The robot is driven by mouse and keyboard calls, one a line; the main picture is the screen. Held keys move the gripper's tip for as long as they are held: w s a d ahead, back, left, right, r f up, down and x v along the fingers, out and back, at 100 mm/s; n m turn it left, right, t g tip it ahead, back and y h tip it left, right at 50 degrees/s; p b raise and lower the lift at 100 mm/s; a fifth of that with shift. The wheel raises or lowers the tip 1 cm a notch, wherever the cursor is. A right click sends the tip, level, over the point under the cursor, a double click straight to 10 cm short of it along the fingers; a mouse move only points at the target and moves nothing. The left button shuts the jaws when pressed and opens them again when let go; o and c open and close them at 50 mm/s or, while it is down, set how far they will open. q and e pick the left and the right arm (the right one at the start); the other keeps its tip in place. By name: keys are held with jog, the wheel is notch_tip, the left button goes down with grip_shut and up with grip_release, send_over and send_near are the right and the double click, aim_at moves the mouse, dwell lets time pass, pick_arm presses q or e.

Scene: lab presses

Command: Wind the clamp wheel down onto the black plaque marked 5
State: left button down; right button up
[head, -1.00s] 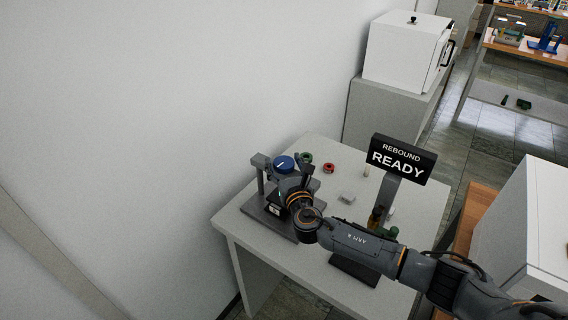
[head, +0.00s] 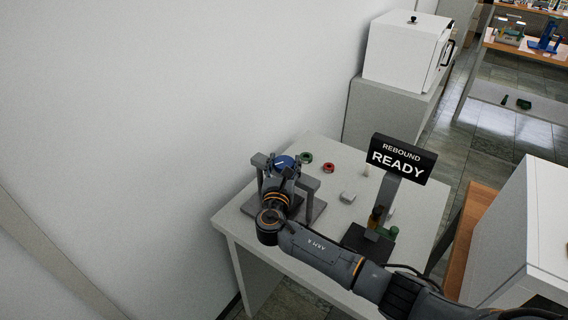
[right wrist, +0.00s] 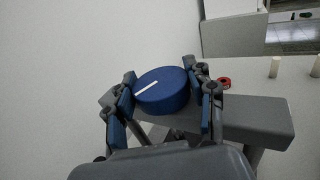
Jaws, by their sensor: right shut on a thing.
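The clamp wheel is a blue disc (head: 285,162) with a white line on top, on a grey press frame (head: 313,186) on the table. In the right wrist view the wheel (right wrist: 162,92) sits between my two fingers, its white line slanting up to the right. My right gripper (head: 282,173) is shut on the wheel, coming in from the front. The black plaque marked 5 cannot be made out; my gripper and wrist cover the space under the wheel. My left gripper is not in view.
A sign reading REBOUND READY (head: 402,158) stands right of the press. A green ring (head: 306,157), a red ring (head: 328,168) and a pale block (head: 347,197) lie on the white table (head: 240,225). A wall rises close on the left.

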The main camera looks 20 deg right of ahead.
aim_at(285, 161)
jog(key=m+h, duration=0.1)
jog(key=m+g+h+b, duration=0.1)
jog(key=shift+a+f+g+h, duration=0.1)
jog(key=shift+f+g+h, duration=0.1)
jog(key=shift+g+h, duration=0.15)
jog(key=m+g+h+b, duration=0.3)
jog(key=g+b, duration=0.1)
jog(key=b, duration=0.1)
jog(key=m+g+h+b, duration=0.3)
jog(key=m+g+b, duration=0.1)
jog(key=b, duration=0.2)
jog(key=shift+g+h, duration=0.25)
jog(key=shift+h, duration=0.1)
jog(key=shift+r+m+g+b, duration=0.2)
jog(key=shift+m+g+b, duration=0.3)
jog(key=shift+b, duration=0.55)
jog(key=o, duration=1.2)
jog(key=shift+d, duration=0.2)
notch_tip(285, 161, up, 10)
jog(key=shift+f, duration=0.1)
